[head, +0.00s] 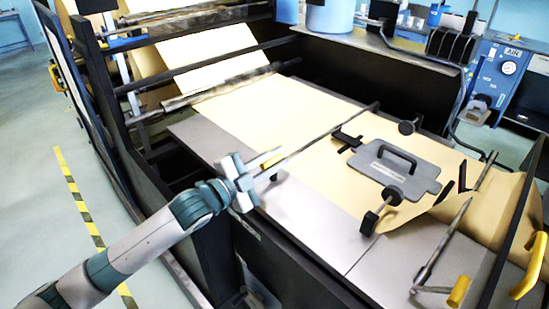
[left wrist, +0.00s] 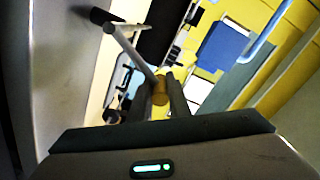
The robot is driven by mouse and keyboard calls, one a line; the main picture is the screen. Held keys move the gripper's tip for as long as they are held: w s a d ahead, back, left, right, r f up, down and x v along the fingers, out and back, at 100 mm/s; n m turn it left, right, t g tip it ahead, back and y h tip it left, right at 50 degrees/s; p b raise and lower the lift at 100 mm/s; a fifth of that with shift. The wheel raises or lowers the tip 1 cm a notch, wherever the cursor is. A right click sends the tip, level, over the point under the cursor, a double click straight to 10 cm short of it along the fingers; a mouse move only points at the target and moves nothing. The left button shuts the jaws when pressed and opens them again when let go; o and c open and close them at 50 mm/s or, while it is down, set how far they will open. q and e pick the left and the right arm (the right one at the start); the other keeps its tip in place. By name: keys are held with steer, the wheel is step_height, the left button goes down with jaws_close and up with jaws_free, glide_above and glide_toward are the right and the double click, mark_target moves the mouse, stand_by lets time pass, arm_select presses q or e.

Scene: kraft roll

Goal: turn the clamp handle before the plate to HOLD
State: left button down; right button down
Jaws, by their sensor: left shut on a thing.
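The clamp handle is a grey lever with a yellow grip (head: 273,161). It stands at the near left end of a long dark bar (head: 325,133) that crosses the brown paper before the plate. My left gripper (head: 258,176) is at this lever. In the left wrist view its two fingers (left wrist: 169,96) are shut on the yellow grip (left wrist: 160,88), and the grey lever (left wrist: 130,48) runs from there to a dark pivot. The grey plate (head: 425,183) with a black handle lies flat on the paper. No HOLD mark is legible. My right gripper is not in view.
Brown paper (head: 265,105) runs over the grey table (head: 300,213). Dark rollers and a side frame (head: 95,75) stand at the left. A second bar with a yellow grip (head: 458,291) is at the right. A blue air unit (head: 500,65) stands at the back right.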

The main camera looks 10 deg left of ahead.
arm_select(q)
steer(key=shift+f, duration=0.15)
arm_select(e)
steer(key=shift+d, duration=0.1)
arm_select(q)
steer(key=c, duration=1.7)
jaws_free()
steer(key=shift+a, duration=0.1)
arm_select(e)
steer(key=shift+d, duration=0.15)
